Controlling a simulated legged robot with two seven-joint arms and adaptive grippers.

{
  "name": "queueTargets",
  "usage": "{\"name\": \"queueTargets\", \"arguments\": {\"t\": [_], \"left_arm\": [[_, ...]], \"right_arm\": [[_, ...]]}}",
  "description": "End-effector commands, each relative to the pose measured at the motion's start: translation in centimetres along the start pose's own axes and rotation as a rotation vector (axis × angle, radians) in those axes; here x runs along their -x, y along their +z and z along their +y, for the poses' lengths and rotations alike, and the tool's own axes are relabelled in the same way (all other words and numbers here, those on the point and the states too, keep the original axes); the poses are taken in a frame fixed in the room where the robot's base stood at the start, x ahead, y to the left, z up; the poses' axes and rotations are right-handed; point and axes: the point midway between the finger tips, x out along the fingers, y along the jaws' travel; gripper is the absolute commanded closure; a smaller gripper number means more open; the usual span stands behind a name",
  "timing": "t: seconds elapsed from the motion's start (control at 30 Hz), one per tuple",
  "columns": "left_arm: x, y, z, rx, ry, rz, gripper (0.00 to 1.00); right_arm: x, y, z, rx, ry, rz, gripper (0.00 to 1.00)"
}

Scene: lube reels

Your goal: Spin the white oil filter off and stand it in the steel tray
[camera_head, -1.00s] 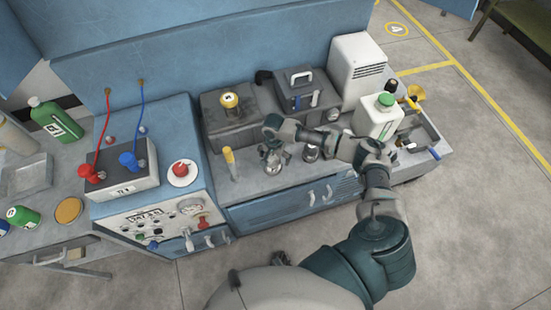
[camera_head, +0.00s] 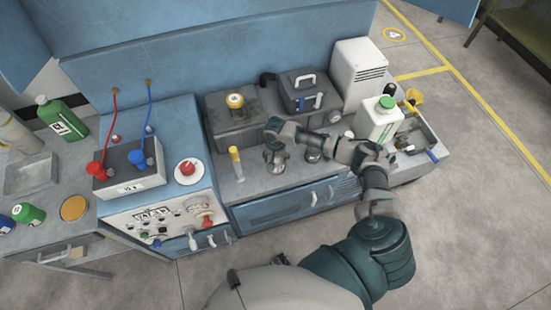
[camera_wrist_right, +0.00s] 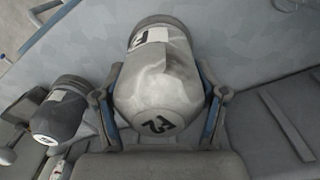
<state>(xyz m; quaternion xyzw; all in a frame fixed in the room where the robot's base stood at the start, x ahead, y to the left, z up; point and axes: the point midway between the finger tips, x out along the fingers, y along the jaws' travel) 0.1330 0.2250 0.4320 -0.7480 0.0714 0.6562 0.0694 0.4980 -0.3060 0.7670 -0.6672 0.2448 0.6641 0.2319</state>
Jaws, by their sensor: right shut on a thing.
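The white oil filter (camera_wrist_right: 160,75), a pale grey-white rounded canister with dark number markings, fills the middle of the right wrist view. My right gripper (camera_wrist_right: 160,98) is shut on it, one finger on each side. In the head view my right gripper (camera_head: 274,145) is above the front of the blue bench, over a small metallic part (camera_head: 275,161); the wrist hides much of the filter there. I cannot tell whether the filter is still threaded on. A shallow empty steel tray (camera_head: 30,175) lies on the left bench. My left gripper is not in view.
A darker canister (camera_wrist_right: 58,117) stands close left of the filter in the wrist view. A yellow-topped tool (camera_head: 235,155) stands left of my gripper. A white jug (camera_head: 378,122) and a grey tray with loose items (camera_head: 433,140) are at the right. A battery (camera_head: 130,172) sits at the left.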

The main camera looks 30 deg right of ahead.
Motion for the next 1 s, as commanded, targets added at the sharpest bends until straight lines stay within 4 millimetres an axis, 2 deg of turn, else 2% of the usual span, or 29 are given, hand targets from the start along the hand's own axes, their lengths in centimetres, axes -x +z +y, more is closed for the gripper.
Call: {"name": "queueTargets", "arguments": {"t": [0.03,0.2,0.53,0.8,1.0], "left_arm": [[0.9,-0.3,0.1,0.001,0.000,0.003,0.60],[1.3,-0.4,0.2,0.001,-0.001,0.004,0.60],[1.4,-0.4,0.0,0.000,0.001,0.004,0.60],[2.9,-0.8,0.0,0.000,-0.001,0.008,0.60],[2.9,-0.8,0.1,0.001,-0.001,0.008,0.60]], "right_arm": [[0.3,0.4,-0.2,0.072,-0.003,-0.010,0.78],[0.1,0.5,-0.3,0.222,-0.010,-0.012,0.78],[0.0,0.6,-0.4,0.256,-0.006,-0.011,0.78],[0.0,0.7,-0.5,0.610,-0.011,-0.012,0.78],[-0.2,0.8,-0.6,0.684,-0.013,-0.012,0.78]]}}
